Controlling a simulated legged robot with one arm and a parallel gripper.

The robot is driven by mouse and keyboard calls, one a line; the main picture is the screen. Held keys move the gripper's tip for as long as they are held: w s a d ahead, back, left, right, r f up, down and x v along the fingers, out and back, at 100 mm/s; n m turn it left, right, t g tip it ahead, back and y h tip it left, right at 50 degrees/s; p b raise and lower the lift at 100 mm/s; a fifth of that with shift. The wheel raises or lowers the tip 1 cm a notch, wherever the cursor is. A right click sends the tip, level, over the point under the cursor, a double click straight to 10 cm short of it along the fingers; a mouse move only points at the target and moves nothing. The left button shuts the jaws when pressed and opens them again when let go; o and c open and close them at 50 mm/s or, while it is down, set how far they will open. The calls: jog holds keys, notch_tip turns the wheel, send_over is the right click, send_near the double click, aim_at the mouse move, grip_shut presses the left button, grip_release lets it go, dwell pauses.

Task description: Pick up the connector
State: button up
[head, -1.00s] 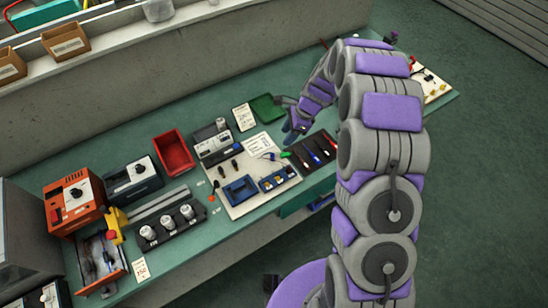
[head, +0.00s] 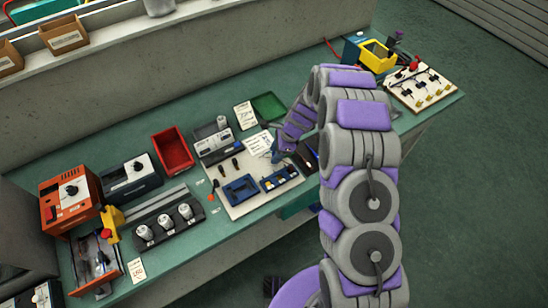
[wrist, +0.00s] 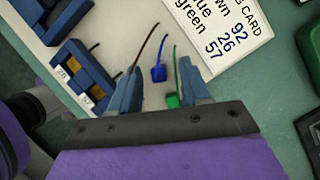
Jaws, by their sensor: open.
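My gripper (wrist: 158,82) is open in the wrist view, its two blue-grey fingers apart above a pale board (wrist: 112,28). A blue connector (wrist: 158,73) on a short blue wire shows between the fingertips. A green connector (wrist: 172,101) on a green wire lies close to the right finger. A brown wire runs down to the left finger, and its end is hidden there. I cannot tell how high the fingers are above the board. In the head view my gripper (head: 279,153) is over the right part of the board, hiding the connectors.
A job card (wrist: 225,28) lies just beyond the connectors. Blue blocks (wrist: 80,70) stand left of the fingers. In the head view, a dark tool tray (head: 307,156) is right of my gripper, a green tray (head: 268,107) behind it, and a red bin (head: 173,149) left.

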jog(key=shift+a+f, duration=0.1)
jog(key=shift+f, duration=0.1)
jog(key=shift+r, duration=0.1)
grip_shut()
jog(key=shift+r, duration=0.1)
dwell(0.4)
